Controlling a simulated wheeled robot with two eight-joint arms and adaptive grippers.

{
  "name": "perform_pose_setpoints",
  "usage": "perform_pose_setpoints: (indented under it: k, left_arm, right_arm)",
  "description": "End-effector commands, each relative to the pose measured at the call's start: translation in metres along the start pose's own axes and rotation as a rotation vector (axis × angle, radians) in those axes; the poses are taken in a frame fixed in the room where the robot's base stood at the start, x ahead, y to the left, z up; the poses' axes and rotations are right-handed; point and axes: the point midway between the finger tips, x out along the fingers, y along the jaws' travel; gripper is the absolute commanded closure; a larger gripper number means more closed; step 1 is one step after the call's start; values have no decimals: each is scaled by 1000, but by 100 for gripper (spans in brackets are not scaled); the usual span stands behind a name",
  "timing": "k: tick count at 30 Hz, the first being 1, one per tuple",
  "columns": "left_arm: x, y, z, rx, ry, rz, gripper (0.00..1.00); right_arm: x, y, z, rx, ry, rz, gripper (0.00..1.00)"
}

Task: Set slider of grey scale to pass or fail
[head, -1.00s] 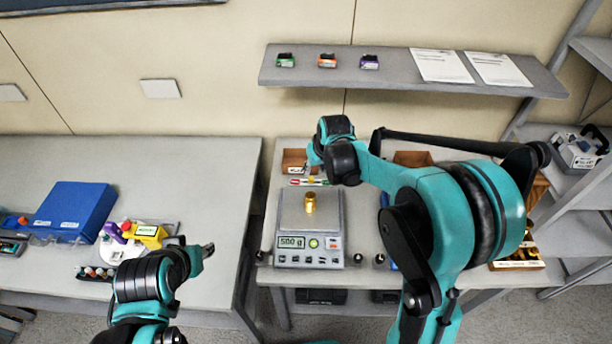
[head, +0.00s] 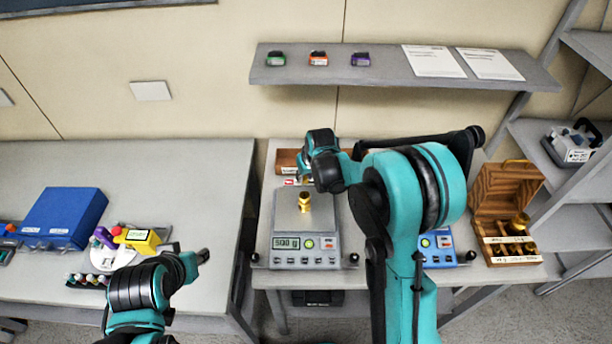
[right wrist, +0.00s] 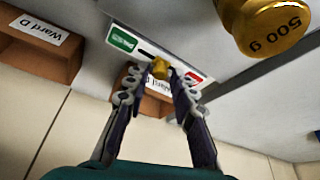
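The grey scale (head: 303,262) stands on the right table with a brass 500 g weight (head: 304,202) on its pan; its display appears to read 500 g. Behind it is the slider strip, with a green label (right wrist: 122,40) and a red label (right wrist: 197,79) in the right wrist view. The yellow slider knob (right wrist: 160,68) sits between these labels, around the middle of the slot. My right gripper (right wrist: 159,72) has its fingertips apart, one on each side of the knob; contact is unclear. My left gripper (head: 203,256) hangs over the left table, its fingers too small to judge.
A Ward D box (right wrist: 40,45) and another wooden box stand behind the strip. A blue scale (head: 437,248) and an open wooden weight case (head: 507,190) are at the right. A blue case (head: 65,215) lies on the left table. A shelf (head: 385,75) hangs above.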

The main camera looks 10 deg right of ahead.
Motion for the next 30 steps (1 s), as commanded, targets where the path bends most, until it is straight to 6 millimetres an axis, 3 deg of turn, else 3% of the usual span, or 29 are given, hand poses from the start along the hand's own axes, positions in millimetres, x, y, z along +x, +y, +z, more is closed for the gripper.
perform_pose_setpoints:
  k: [2,8,16,24,25,27,30]
  left_arm:
    - [0,0,0,0,0,0,64]
    - [0,0,0,0,0,0,64]
    - [3,0,2,0,0,0,64]
    - [3,0,2,0,0,0,64]
    - [3,0,2,0,0,0,64]
    - [3,0,2,0,0,0,64]
    - [3,0,2,0,0,0,64]
  right_arm:
    - [0,0,0,0,0,0,100]
    - [0,1,0,0,0,0,100]
    - [-5,33,12,4,0,1,100]
    - [-6,37,14,0,0,3,100]
    - [-6,37,14,0,-1,3,83]
    - [-6,37,14,0,0,2,65]
    - [-6,36,14,0,0,2,64]
